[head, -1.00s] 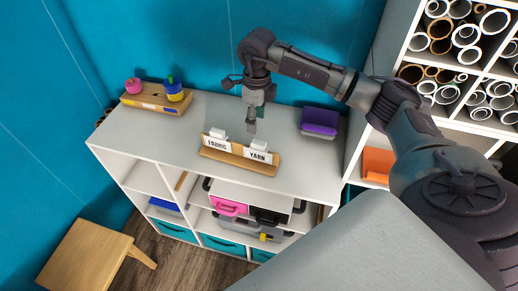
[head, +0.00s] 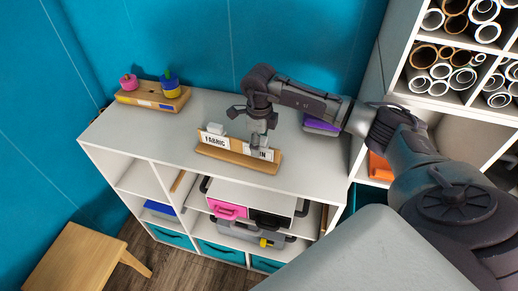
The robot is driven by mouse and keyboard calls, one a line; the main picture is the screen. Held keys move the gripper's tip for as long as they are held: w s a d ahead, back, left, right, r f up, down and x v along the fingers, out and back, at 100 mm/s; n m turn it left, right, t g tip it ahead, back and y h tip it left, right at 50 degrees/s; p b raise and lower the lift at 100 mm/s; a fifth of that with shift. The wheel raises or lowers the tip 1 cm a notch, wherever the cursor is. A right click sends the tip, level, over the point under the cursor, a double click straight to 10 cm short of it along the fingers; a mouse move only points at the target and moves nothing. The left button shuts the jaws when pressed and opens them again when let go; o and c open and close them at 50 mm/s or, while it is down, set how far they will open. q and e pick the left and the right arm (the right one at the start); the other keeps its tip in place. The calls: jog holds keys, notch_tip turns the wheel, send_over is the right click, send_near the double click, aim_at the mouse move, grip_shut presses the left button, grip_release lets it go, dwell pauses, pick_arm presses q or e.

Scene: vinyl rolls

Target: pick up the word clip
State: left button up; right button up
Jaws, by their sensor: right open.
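A wooden stand (head: 222,156) on the white shelf top holds two white word clips. The left clip (head: 213,139) reads FABRIC. The right clip (head: 266,154) is partly hidden by my right gripper, and only its last letters show; the earlier view reads YARN. My right gripper (head: 257,144) is open and points down at the right clip, with its fingers in front of or around its top. I cannot tell whether they touch it. My left gripper is not in view.
A wooden block with pink and blue-yellow items (head: 153,95) stands at the back left of the shelf top (head: 200,108). A purple item (head: 320,123) lies behind my right arm. Cubbies of vinyl rolls (head: 455,70) stand at the right. A wooden stool (head: 75,260) is at the lower left.

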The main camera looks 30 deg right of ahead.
jog(key=shift+w+f, duration=0.1)
jog(key=shift+f, duration=0.55)
jog(key=shift+r, duration=0.1)
jog(key=c, duration=1)
jog(key=shift+c, duration=0.2)
